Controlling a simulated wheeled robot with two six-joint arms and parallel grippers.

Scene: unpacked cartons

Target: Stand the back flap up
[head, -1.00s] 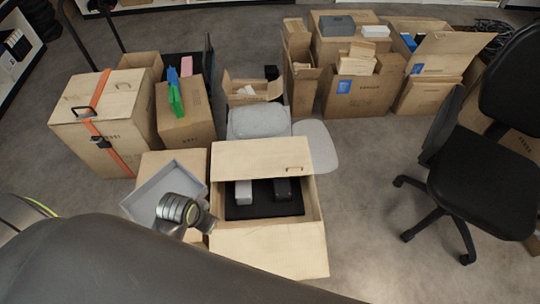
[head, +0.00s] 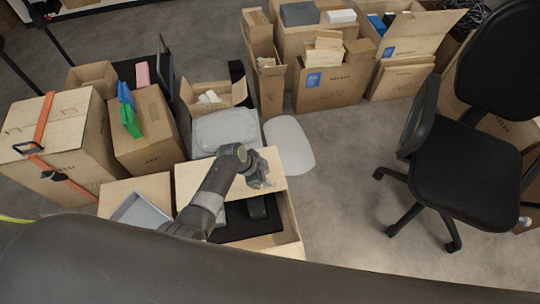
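The light wooden carton (head: 292,226) stands on the floor near the bottom middle of the head view. Its back flap (head: 188,180) is a pale panel along the far side of the opening; it looks low and flat, not upright. My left gripper (head: 264,180) is over the right part of this flap, near its handle area. Whether it touches the flap, and whether its fingers are open, I cannot tell. My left arm hides the middle of the flap and part of the opening. A dark item (head: 257,207) lies on black lining inside. My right gripper is not in view.
A grey lidded bin (head: 224,130) stands right behind the carton, with a pale rounded panel (head: 288,145) beside it. A grey tray (head: 140,211) is to the left. An office chair (head: 470,170) stands right. Floor between carton and chair is clear.

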